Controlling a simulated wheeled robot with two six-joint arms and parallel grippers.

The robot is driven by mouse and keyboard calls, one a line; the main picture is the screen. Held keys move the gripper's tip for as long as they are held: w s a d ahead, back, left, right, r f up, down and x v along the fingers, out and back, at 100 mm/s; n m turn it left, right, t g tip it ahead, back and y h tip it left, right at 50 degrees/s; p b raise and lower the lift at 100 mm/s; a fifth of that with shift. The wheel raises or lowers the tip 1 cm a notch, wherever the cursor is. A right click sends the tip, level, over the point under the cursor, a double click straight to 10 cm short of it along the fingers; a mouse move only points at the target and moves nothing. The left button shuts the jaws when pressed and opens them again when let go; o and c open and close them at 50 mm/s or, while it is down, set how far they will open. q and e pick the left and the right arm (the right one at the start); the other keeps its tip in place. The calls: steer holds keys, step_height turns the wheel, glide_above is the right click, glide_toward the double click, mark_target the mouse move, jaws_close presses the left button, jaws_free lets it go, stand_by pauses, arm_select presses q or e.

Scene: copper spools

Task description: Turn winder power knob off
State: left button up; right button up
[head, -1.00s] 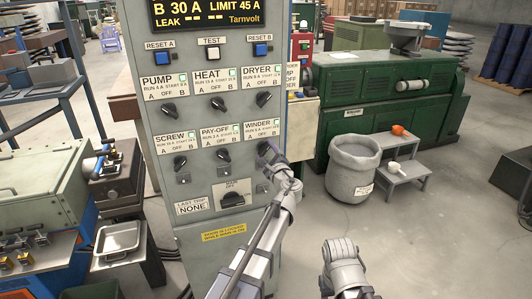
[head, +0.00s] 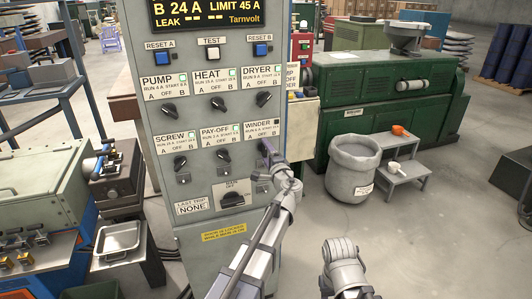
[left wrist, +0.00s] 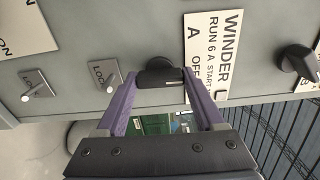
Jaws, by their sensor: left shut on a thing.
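The winder knob (left wrist: 160,75) is black and sits below the WINDER label (head: 262,130) on the grey control panel. In the left wrist view its bar lies across the picture, its light mark toward the label's OFF side. My left gripper (head: 267,151) is at the knob, its two purple fingers on either side of it and shut on it. In the head view the gripper hides most of the knob. The winder lamp (head: 277,121) is dark, while the other labels' lamps are green. The display (head: 205,14) reads B 24 A.
The pay-off knob (head: 223,155) and dryer knob (head: 264,99) are close by on the panel. Padlock tabs sit below the lower knobs. A grey bin (head: 353,170) and a step stool (head: 402,170) stand on the floor to the right.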

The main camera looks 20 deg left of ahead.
stand_by(0.5)
arm_select(q)
steer(key=o, duration=1.4)
steer(key=shift+s, duration=0.1)
steer(key=v, duration=0.7)
steer(key=shift+s+d, duration=0.25)
steer(key=shift+s, duration=0.05)
steer(key=s+d+f+n+g+h, duration=0.1)
steer(key=s+f+n+g+h, duration=0.2)
steer(key=s+f+n+g, duration=0.75)
steer(key=s+d+f+m+g+h, duration=0.1)
steer(key=s+d+f+h, duration=0.1)
steer(key=s, duration=0.4)
steer(key=s+d+f+m+g+h, duration=0.1)
steer(key=s+d+f+g+h, duration=0.1)
steer(key=s+d+f, duration=0.3)
steer(key=s+d+f+m+g+h, duration=0.1)
steer(key=s+d+f, duration=0.3)
steer(key=s, duration=0.4)
steer(key=shift+s+d+f+g+h, duration=0.15)
steer(key=shift+f+g+h, duration=0.05)
steer(key=shift+g+h, duration=0.2)
